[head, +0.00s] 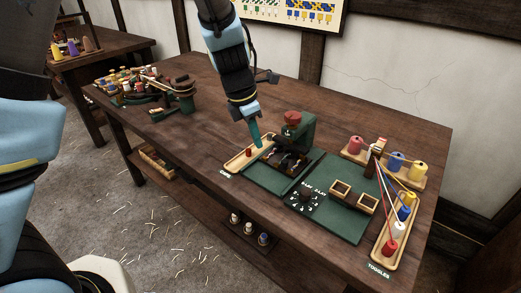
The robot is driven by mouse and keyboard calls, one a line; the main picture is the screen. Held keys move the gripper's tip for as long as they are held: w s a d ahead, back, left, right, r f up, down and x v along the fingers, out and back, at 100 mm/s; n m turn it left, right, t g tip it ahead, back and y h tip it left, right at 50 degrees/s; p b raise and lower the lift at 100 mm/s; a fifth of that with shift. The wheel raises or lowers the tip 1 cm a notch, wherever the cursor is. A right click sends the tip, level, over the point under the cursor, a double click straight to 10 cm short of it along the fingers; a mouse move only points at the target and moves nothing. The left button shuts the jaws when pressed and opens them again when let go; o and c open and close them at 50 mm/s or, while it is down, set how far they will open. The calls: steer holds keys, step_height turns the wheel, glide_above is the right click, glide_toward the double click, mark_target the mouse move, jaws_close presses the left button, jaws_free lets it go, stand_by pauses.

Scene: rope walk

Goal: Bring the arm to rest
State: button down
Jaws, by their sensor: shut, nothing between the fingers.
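My arm comes down from the top of the head view, over the middle of the dark wooden table (215,110). My gripper (257,143) points downward with its teal fingers together and nothing between them. It is just above the far right part of a pale wooden tray (235,166). A small red piece (249,153) is in that tray, just left of the fingertips. Whether the fingertips touch the tray cannot be told.
A green machine with a red knob (292,118) stands right of my gripper. A dark green-and-brown device (180,95) stands at the left. The table's middle left is clear.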

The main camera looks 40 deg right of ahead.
steer(key=shift+a+r, duration=0.1)
steer(key=shift+r, duration=0.35)
steer(key=w+a+r+m, duration=0.1)
steer(key=w+a+m, duration=0.2)
steer(key=a, duration=0.4)
steer(key=w+a+r+m+t+y, duration=0.1)
steer(key=w+a+m, duration=0.15)
steer(key=a, duration=0.45)
steer(key=w+a+r+m, duration=0.1)
steer(key=w+a+m, duration=0.1)
steer(key=w+a, duration=0.35)
steer(key=s+a+r+m, duration=0.1)
steer(key=a+m, duration=0.3)
steer(key=a, duration=0.6)
steer(key=s+a+r+m+t+y, duration=0.1)
steer(key=s+a+m, duration=0.2)
steer(key=a, duration=0.7)
steer(key=shift+s+a+m+y, duration=0.2)
steer(key=shift+a+m+y, duration=0.1)
steer(key=shift+m, duration=0.85)
